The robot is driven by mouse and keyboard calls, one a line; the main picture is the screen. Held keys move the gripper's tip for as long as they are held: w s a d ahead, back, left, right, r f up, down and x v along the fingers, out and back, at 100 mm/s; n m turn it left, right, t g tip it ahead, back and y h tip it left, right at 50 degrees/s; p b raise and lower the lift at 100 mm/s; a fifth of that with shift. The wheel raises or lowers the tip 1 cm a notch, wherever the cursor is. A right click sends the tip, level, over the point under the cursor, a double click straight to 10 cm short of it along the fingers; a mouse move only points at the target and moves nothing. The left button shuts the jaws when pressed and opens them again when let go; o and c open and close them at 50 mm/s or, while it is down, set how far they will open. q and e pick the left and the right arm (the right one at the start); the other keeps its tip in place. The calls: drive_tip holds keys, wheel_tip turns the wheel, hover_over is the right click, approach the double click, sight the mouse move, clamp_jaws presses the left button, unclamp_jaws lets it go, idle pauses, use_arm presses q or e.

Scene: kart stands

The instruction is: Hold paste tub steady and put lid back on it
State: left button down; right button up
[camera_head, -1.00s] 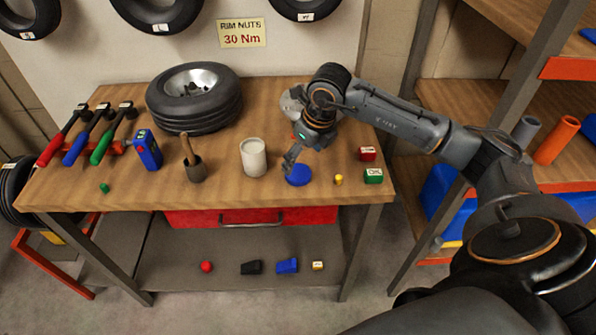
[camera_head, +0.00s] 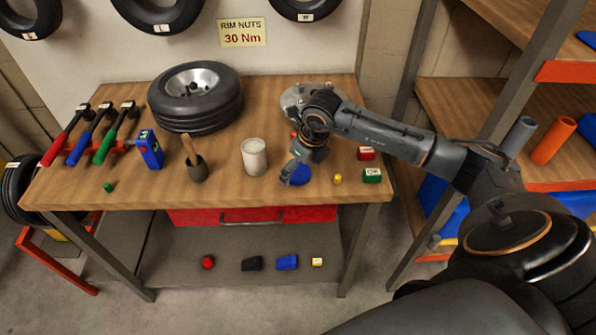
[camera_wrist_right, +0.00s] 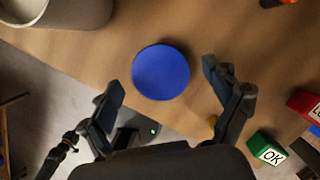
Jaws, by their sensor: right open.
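The paste tub (camera_head: 254,157) is a pale grey-white cylinder standing upright and uncovered near the middle of the bench; part of it shows at the top left of the right wrist view (camera_wrist_right: 62,10). The round blue lid (camera_head: 301,175) lies flat on the wood to the right of the tub. In the right wrist view the lid (camera_wrist_right: 161,71) sits just beyond and between the spread fingers. My right gripper (camera_head: 291,176) is open and empty, low over the lid, hiding part of it in the head view. The fingers (camera_wrist_right: 170,92) appear apart from it. My left gripper is not in view.
A yellow piece (camera_head: 337,179), a green OK block (camera_head: 372,175) and a red block (camera_head: 366,153) stand right of the lid. A pot with a stick (camera_head: 197,170) and a blue box (camera_head: 150,149) stand left of the tub. A tyre (camera_head: 195,97) lies behind.

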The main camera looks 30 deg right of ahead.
drive_tip(key=c, duration=0.8)
drive_tip(key=shift+c, duration=0.2)
drive_tip(key=shift+r, duration=0.2)
drive_tip(key=shift+w+r, duration=0.1)
drive_tip(key=shift+r, duration=0.55)
drive_tip(key=s+a+r+b, duration=0.1)
drive_tip(key=s+r+b, duration=0.4)
drive_tip(key=s+r, duration=0.6)
drive_tip(key=s, duration=0.3)
drive_tip(key=shift+r, duration=0.2)
drive_tip(key=shift+s, duration=0.1)
